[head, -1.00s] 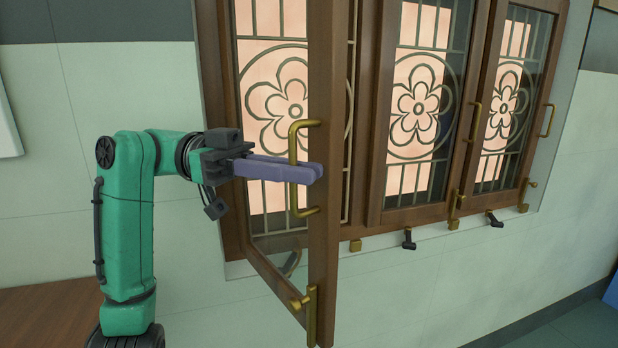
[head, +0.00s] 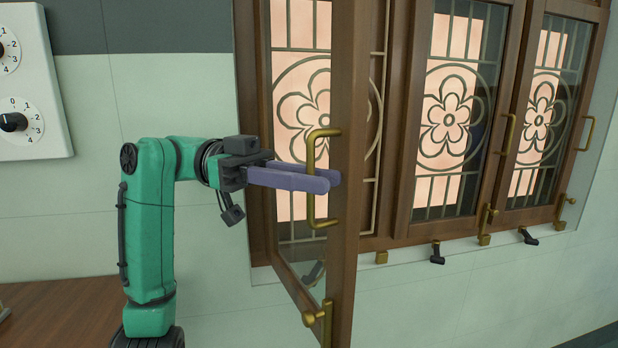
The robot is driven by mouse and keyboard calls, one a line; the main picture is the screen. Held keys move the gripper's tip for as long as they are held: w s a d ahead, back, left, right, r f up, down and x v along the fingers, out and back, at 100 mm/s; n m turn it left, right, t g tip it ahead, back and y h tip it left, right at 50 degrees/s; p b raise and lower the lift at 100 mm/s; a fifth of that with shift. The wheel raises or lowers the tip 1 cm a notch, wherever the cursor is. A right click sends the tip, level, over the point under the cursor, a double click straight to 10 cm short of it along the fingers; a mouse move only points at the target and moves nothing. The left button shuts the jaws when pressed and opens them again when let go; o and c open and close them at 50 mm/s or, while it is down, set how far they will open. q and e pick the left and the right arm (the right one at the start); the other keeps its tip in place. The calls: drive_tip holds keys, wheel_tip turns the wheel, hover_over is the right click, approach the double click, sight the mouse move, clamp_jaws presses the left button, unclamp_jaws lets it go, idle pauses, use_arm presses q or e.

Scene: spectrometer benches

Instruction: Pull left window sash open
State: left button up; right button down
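The left window sash (head: 344,120) has a brown wooden frame and glass with a flower lattice. It stands swung out from the wall towards me. Its brass handle (head: 311,153) is on the face towards my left arm. My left gripper (head: 333,182) reaches in from the left, its two purple fingers at mid-height of the handle, one on each side of the bar. The fingers look parted, with a small gap between them; the near finger hides part of the bar. My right gripper is not in view.
Two more sashes (head: 408,130) sit in the wall to the right, with brass handles and dark catches (head: 437,253) along the sill. A white panel with dials (head: 35,85) is on the left wall. A wooden surface (head: 60,325) lies at lower left.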

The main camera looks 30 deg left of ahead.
use_arm(q)
drive_tip(key=shift+a, duration=0.1)
drive_tip(key=a, duration=1.2)
drive_tip(key=shift+w+b, duration=0.15)
drive_tip(key=shift+b, duration=0.15)
drive_tip(key=shift+d, duration=0.1)
